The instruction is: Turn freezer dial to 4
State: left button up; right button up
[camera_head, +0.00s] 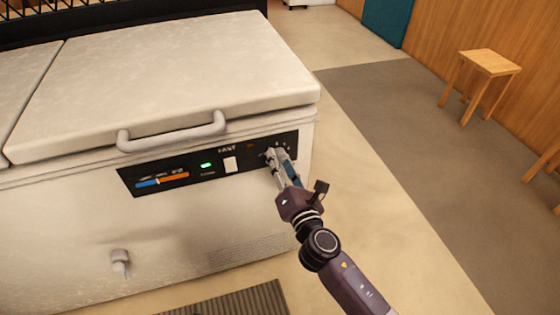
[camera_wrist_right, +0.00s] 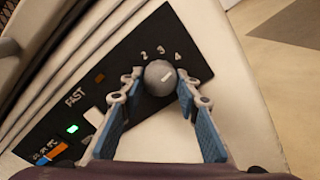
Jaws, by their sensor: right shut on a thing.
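The white chest freezer (camera_head: 190,235) has a black control panel (camera_head: 128,180) on its front. The round grey freezer dial (camera_wrist_right: 158,78) is at the right end of the panel, with the numbers 2, 3 and 4 showing above it in the right wrist view. A pale mark on the dial's face points up and to the right, roughly toward the 4 side. I cannot tell its exact setting. My right gripper (camera_head: 272,155) is shut on the dial, with one finger on each side. In the head view its fingers mostly hide the dial. My left gripper is not in view.
A lit green indicator (camera_head: 206,165), a white switch (camera_head: 230,164) and a blue-orange strip (camera_head: 162,180) are left of the dial. The lid handle (camera_head: 172,135) juts out above the panel. A wooden stool (camera_head: 489,63) stands far right, with open floor between.

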jog(key=o, duration=1.1)
jog(key=shift+o, duration=0.2)
jog(key=v, duration=1.2)
